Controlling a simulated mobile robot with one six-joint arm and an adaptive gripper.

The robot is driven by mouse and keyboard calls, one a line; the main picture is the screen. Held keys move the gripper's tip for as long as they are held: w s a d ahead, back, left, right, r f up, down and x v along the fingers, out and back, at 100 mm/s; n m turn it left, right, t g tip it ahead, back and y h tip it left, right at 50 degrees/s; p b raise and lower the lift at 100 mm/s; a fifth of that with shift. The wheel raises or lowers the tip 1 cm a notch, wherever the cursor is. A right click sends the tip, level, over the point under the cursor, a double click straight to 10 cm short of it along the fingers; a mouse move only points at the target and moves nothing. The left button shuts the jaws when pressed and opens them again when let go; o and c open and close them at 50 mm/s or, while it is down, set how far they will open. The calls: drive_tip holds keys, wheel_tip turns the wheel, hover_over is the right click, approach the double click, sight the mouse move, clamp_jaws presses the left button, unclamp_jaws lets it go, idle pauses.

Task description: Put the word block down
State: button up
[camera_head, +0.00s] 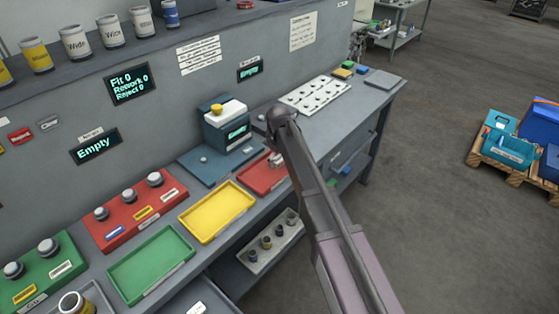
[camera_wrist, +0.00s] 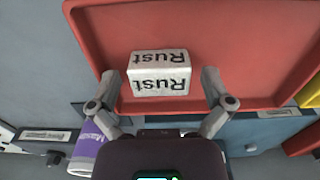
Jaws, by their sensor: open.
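The word block (camera_wrist: 158,73) is white with "Rust" printed on two faces, upside down in the wrist view. It sits in the red tray (camera_wrist: 240,35), near the tray's edge closest to my gripper. My gripper (camera_wrist: 160,84) is open, with one finger on each side of the block and a visible gap at both sides. In the head view the red tray (camera_head: 254,181) lies on the bench beyond the yellow tray (camera_head: 218,212). My arm partly covers the red tray there, and the block cannot be made out clearly.
A grey box device (camera_head: 228,125) stands behind the red tray. A white board with dark marks (camera_head: 315,94) lies farther along the bench. A green tray (camera_head: 150,263) is nearer. A purple labelled can (camera_wrist: 88,148) shows below the tray edge in the wrist view.

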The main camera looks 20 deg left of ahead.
sight(281, 160)
drive_tip(key=shift+r, duration=0.15)
wheel_tip(281, 160, up, 12)
drive_tip(key=p, duration=1.2)
idle(1.0)
drive_tip(key=s+d+m, duration=0.2)
drive_tip(key=d+m, duration=0.1)
drive_tip(key=d, duration=0.8)
drive_tip(key=s+d+m, duration=0.2)
drive_tip(key=d+m, duration=0.1)
drive_tip(key=d, duration=0.8)
drive_tip(key=s+d+m, duration=0.3)
drive_tip(key=s+d, duration=0.3)
drive_tip(key=d, duration=0.4)
drive_tip(key=s+d+m, duration=0.4)
drive_tip(key=s+d, duration=0.3)
drive_tip(key=d, duration=0.4)
drive_tip(key=shift+s+d+m, duration=0.15)
drive_tip(key=shift+m, duration=0.15)
